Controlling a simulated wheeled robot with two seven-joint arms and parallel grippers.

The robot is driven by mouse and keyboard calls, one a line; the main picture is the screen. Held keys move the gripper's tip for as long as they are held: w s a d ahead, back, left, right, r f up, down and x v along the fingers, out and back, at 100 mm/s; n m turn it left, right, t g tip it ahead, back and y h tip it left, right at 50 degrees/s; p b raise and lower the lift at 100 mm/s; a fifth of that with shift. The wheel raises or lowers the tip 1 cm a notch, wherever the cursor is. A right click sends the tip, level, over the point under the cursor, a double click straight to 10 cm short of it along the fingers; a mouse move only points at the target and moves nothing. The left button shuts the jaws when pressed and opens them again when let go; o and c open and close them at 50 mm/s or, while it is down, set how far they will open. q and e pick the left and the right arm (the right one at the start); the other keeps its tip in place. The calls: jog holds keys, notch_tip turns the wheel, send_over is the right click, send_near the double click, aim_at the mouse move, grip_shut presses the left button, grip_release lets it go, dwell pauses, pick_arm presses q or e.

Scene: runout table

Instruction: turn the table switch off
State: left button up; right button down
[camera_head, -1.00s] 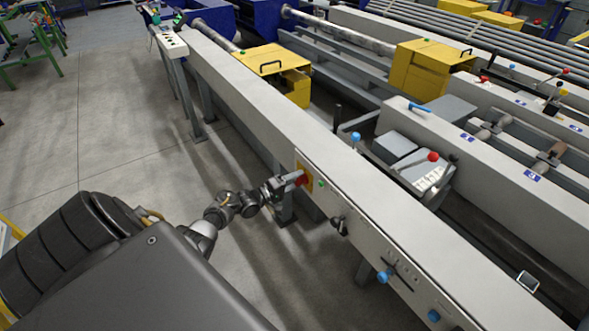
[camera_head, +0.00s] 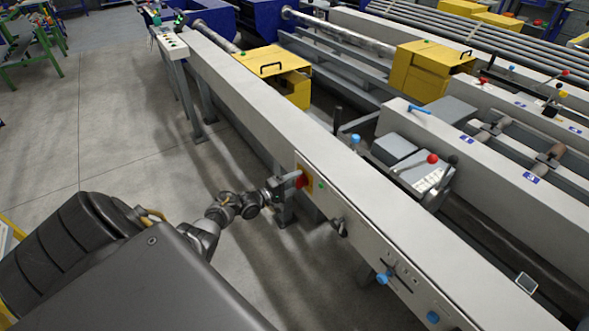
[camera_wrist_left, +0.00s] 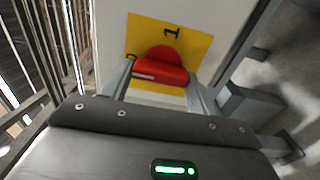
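The table switch (camera_head: 302,182) is a red rotary handle on a yellow plate, on the side panel of the long grey table. In the left wrist view the red handle (camera_wrist_left: 160,70) lies nearly crosswise, with a grey mark near its left end. A "1" shows above it on the yellow plate (camera_wrist_left: 200,45), and a partly hidden mark is at its left. My left gripper (camera_wrist_left: 161,84) has its two fingers apart, one at each end of the handle. Whether the fingertips touch it is unclear. In the head view the left gripper (camera_head: 288,182) is close against the switch. My right gripper is out of view.
A small green button (camera_head: 321,184) is just right of the switch. A black knob (camera_head: 339,226) and blue knobs (camera_head: 383,278) sit further along the panel. Table legs (camera_head: 284,210) stand below. The floor (camera_head: 130,150) on the left is open.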

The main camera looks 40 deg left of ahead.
pick_arm(q)
jog(key=o, duration=0.4)
jog(key=shift+a, duration=0.1)
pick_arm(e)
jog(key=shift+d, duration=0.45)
pick_arm(q)
jog(key=p+v, duration=0.1)
jog(key=v, duration=0.9)
jog(key=shift+s, duration=0.4)
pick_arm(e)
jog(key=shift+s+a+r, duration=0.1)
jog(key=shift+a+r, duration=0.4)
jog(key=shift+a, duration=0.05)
